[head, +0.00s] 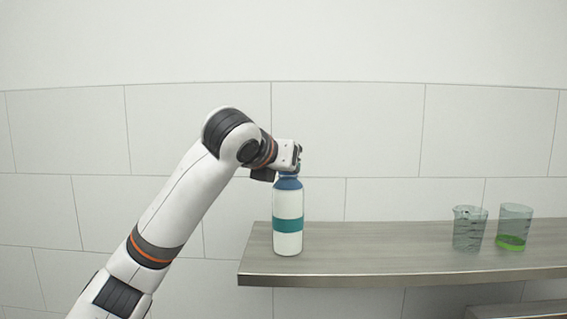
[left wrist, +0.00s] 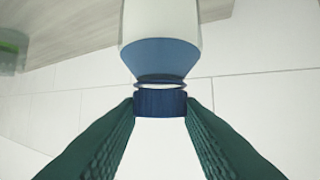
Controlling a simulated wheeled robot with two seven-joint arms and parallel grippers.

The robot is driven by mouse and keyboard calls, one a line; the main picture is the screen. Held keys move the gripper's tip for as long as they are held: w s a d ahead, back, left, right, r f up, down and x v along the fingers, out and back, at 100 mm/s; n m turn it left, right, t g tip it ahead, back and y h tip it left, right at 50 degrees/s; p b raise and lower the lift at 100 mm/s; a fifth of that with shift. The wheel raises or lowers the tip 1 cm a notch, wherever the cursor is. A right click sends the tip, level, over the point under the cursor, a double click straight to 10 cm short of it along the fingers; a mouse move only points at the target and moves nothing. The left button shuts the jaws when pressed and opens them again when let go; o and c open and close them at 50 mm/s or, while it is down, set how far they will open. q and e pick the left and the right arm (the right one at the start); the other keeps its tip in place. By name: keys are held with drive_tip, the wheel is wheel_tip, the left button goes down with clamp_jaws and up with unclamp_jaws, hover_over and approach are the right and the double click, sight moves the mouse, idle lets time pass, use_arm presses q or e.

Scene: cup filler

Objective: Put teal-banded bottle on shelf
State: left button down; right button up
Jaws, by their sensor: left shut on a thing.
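The teal-banded bottle (head: 288,212) is white with a blue shoulder and a teal band. It is upright at the left end of the grey shelf (head: 375,240), and its base shows in front of the shelf surface. Whether the base touches the shelf I cannot tell for certain. My left gripper (head: 290,172) is at the top of the bottle. In the left wrist view its two dark green fingers (left wrist: 160,106) are shut on the blue cap, with the bottle's shoulder (left wrist: 160,58) beyond. My right gripper is not in view.
Two clear beakers stand on the shelf's right part: an empty-looking one (head: 468,228) and one with green liquid (head: 513,228). The shelf between bottle and beakers is clear. A tiled wall (head: 380,135) is behind. Another metal surface (head: 520,310) shows at the lower right.

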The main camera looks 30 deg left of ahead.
use_arm(q)
drive_tip(key=shift+a, duration=0.1)
drive_tip(key=c, duration=1)
unclamp_jaws()
drive_tip(key=shift+f, duration=0.1)
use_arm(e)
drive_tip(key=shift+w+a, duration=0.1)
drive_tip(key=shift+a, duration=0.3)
use_arm(q)
drive_tip(key=shift+s, duration=0.1)
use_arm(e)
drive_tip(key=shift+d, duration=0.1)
use_arm(q)
drive_tip(key=shift+s+r, duration=0.25)
drive_tip(key=shift+s, duration=0.05)
drive_tip(key=b+v, duration=0.3)
drive_tip(key=v, duration=0.8)
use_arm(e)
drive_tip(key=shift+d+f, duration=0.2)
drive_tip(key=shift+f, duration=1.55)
use_arm(q)
drive_tip(key=shift+s, duration=0.1)
